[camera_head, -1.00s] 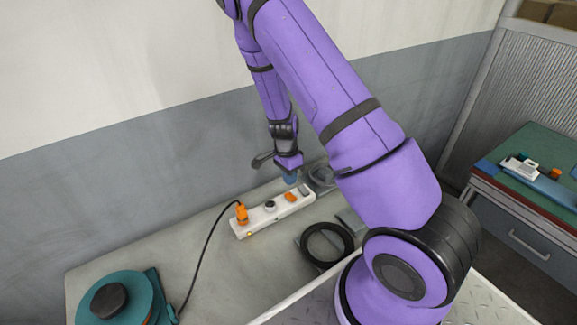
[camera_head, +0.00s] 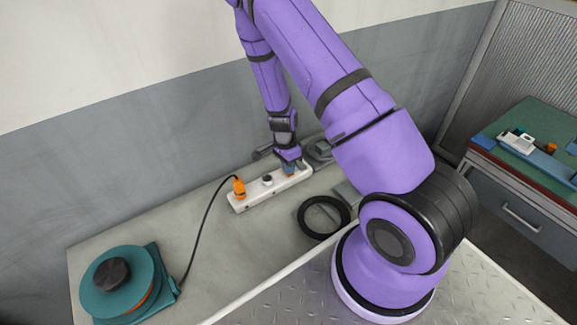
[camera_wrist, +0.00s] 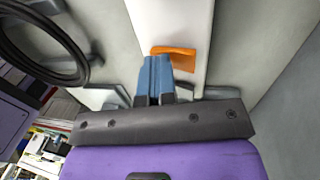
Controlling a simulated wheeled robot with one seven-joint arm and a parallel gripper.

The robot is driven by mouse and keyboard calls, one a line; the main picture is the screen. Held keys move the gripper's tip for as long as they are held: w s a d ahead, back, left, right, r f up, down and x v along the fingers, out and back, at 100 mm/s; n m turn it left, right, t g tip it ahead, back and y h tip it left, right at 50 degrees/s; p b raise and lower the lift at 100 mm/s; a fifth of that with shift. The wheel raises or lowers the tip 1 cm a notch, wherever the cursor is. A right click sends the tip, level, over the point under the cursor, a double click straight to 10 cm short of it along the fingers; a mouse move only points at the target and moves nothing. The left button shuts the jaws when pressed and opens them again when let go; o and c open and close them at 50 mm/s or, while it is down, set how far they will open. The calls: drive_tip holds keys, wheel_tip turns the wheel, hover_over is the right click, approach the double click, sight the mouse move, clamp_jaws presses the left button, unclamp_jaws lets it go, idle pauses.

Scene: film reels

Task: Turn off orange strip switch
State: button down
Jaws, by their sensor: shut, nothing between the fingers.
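A white power strip (camera_head: 252,199) lies on the grey bench in the head view, with an orange plug (camera_head: 239,188) at its left end and a dark round socket piece (camera_head: 267,180) near its middle. In the wrist view, the strip (camera_wrist: 172,20) runs up from the blue fingertips (camera_wrist: 156,60). The orange switch (camera_wrist: 178,53) shows right at the tips, partly behind them. I cannot tell whether they touch.
A black ring (camera_head: 324,217) lies on the bench right of the strip. A teal reel (camera_head: 120,283) stands at the lower left, beside the plug's black cable (camera_head: 199,245). A green-topped cabinet (camera_head: 505,180) is at the right.

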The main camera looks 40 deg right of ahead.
drive_tip(key=shift+w+f, duration=0.1)
drive_tip(key=shift+w, duration=0.75)
drive_tip(key=shift+r, duration=0.2)
drive_tip(key=shift+d+r, duration=0.1)
drive_tip(key=shift+r, duration=0.4)
wheel_tip(320, 180, up, 13)
drive_tip(key=w, duration=0.2)
drive_tip(key=shift+w+f, duration=0.15)
drive_tip(key=shift+w, duration=0.05)
drive_tip(key=shift+s, duration=0.1)
drive_tip(key=shift+s, duration=0.6)
